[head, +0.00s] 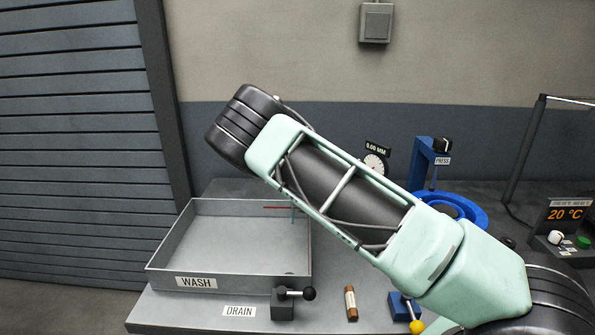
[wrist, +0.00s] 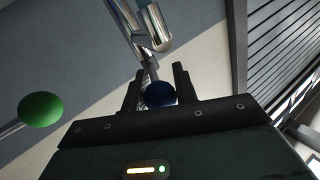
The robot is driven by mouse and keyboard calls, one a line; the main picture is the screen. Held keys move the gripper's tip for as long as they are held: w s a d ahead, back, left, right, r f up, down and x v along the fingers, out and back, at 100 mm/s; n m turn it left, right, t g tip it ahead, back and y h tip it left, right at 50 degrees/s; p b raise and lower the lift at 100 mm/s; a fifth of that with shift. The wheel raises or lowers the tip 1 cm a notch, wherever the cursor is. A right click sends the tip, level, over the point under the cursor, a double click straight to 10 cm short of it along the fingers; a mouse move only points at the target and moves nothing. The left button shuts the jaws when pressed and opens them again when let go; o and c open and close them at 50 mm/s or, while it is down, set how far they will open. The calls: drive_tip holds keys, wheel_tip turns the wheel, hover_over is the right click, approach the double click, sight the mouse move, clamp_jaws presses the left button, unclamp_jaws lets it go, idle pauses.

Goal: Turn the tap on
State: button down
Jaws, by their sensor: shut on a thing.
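In the wrist view, my gripper (wrist: 160,80) is shut on a dark blue ball knob (wrist: 160,95), which sits between its two black fingers. A thin stem runs from the knob to shiny chrome pipework (wrist: 152,28) of the tap. A green ball (wrist: 41,109) with a thin rod stands to the left, apart from my fingers. In the head view, my arm crosses the middle of the picture and hides most of the tap; my gripper does not show there. I cannot see any water.
A grey tray labelled WASH (head: 160,275) stands on the bench at the left. A black-knobbed drain lever (head: 290,298), a brown bottle (head: 351,303) and a yellow-knobbed blue valve (head: 402,308) are along the front. A blue press (head: 424,165) and a 20 °C control box (head: 562,235) stand right.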

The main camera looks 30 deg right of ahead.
drive_tip(key=shift+s+d+f+n+y, duration=0.15)
drive_tip(key=shift+d+n+y, duration=0.25)
drive_tip(key=shift+n+y, duration=0.5)
drive_tip(key=c, duration=1.1)
unclamp_jaws()
drive_tip(key=s+b, duration=0.4)
drive_tip(key=s, duration=1.3)
drive_tip(key=shift+s, duration=0.25)
